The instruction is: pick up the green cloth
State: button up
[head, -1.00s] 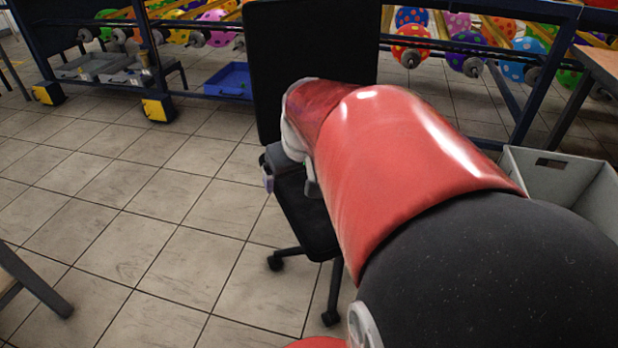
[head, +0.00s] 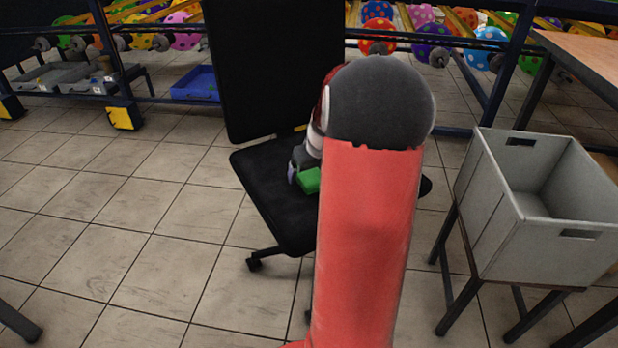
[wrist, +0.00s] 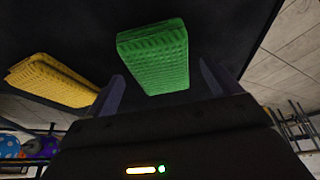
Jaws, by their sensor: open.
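The green cloth (wrist: 155,58) is a folded, textured block lying on the black seat of the office chair (head: 272,190). In the head view the green cloth (head: 309,181) shows just beside my gripper (head: 296,172), partly hidden by my arm. In the wrist view my gripper (wrist: 162,92) is open, with one finger to the left and one to the right of the green cloth's near end. The cloth lies ahead of and between the fingers, and I cannot tell whether they touch it.
A yellow cloth (wrist: 55,80) lies on the seat left of the green one in the wrist view. The chair's tall backrest (head: 272,65) rises behind the seat. A grey bin (head: 500,215) on a stand is at the right. Tiled floor at the left is clear.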

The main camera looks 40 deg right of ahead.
jog(key=shift+w+f, duration=0.25)
jog(key=shift+f, duration=0.2)
jog(key=c, duration=1.1)
jog(key=shift+o, duration=0.2)
jog(key=shift+r, duration=0.15)
